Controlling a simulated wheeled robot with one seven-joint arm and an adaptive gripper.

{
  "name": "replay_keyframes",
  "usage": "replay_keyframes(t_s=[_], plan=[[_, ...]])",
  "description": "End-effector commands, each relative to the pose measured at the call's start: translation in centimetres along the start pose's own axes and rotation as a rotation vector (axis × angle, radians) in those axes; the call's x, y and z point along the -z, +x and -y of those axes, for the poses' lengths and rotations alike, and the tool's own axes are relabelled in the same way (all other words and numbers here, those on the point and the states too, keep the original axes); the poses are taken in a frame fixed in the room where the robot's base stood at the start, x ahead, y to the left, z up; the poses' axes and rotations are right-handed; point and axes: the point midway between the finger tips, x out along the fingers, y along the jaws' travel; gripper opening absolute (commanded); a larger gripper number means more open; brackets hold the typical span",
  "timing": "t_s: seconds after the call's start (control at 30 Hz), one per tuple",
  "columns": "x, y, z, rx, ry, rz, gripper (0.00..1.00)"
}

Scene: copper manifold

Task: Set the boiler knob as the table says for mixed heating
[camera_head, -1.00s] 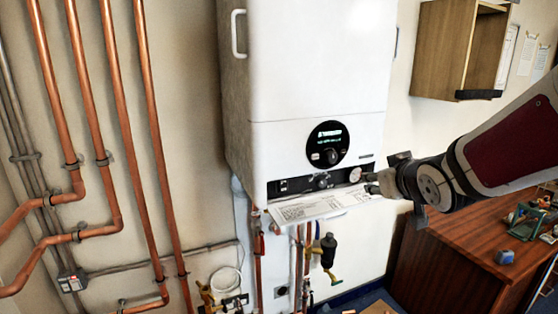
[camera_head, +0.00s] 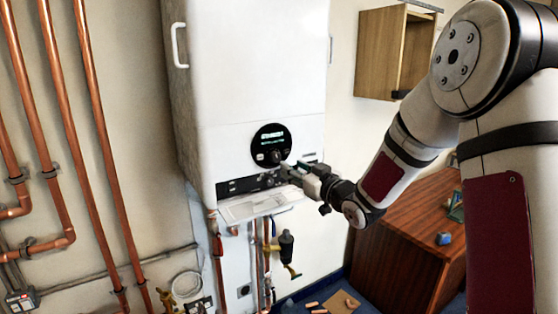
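The white boiler (camera_head: 255,75) hangs on the wall. Its round black display (camera_head: 270,143) shows small lit text too small to read, with a small knob at its lower part. Below it runs a dark control strip (camera_head: 238,187) with another knob near its middle. A folded-down flap with a printed table (camera_head: 252,206) hangs under the strip; its text is too small to read. My gripper (camera_head: 285,171) is at the right part of the strip, just below the display. Its fingertips are small and partly hide the strip, so contact and finger opening cannot be told.
Copper pipes (camera_head: 92,150) run down the wall at left. A black and brass valve (camera_head: 286,250) hangs below the boiler. A wooden desk (camera_head: 405,225) stands at right, and an open wooden cabinet (camera_head: 393,52) hangs above it.

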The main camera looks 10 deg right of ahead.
Motion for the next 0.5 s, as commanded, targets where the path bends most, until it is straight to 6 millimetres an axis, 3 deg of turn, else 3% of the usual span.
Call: replay_keyframes(t_s=[0.3, 0.5], plan=[[0.0, 6.0, 0.1, 0.001, 0.0, 0.0, 0.35], [0.0, 8.1, 0.1, 0.0, 0.0, 0.0, 0.35]])
